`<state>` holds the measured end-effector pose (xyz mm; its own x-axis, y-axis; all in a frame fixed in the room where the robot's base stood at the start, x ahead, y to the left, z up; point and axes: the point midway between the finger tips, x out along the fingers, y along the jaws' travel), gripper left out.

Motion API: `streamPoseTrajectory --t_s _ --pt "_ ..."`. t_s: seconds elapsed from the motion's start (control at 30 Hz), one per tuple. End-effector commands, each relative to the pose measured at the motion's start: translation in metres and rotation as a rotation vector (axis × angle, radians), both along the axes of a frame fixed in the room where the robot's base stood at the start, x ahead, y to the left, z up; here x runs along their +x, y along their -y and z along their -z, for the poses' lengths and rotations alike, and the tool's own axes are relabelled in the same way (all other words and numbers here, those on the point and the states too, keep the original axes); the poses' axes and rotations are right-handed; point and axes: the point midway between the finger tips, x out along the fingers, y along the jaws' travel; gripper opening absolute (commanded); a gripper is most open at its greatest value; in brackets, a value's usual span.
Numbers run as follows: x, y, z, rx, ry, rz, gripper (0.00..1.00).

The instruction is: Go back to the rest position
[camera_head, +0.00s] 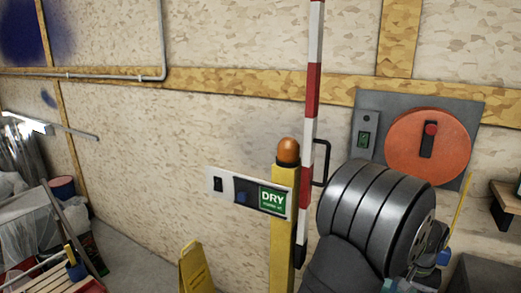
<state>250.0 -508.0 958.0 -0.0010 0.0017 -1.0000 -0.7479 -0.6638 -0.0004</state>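My gripper cannot be made out in the head view. A large dark grey ribbed cylinder (375,212) with a rounded dark part below it fills the lower right; I cannot tell whether it is part of my arm. It hides some of the wall and floor behind it. The task names no object. A yellow post (284,225) with an orange lamp (288,151) on top stands left of the cylinder.
A red-and-white striped pole (312,100) rises behind the post. A grey wall plate (471,107) holds a large orange disc (405,146) with a red-and-black handle. A yellow folding sign (196,268) stands low in the middle. Clutter with a red-rimmed bucket (62,187) crowds the left.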

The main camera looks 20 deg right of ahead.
Motion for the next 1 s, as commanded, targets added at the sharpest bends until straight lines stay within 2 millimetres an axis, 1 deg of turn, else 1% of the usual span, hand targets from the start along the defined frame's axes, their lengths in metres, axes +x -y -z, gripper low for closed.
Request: streamPoseTrajectory --t_s 0.03,0.1,0.73,0.77,0.8,1.0 --pt "0.000 0.000 0.011 0.002 -0.001 0.000 0.52" --pt "0.000 0.000 0.025 0.002 -0.001 0.000 0.52" --pt "0.000 0.000 0.152 0.003 -0.001 0.001 0.52" --pt "0.000 0.000 0.157 0.001 -0.001 0.004 0.52" --pt "0.000 0.001 0.153 -0.003 0.001 0.044 0.52" --pt "0.000 0.001 0.152 -0.002 0.001 0.212 0.52"
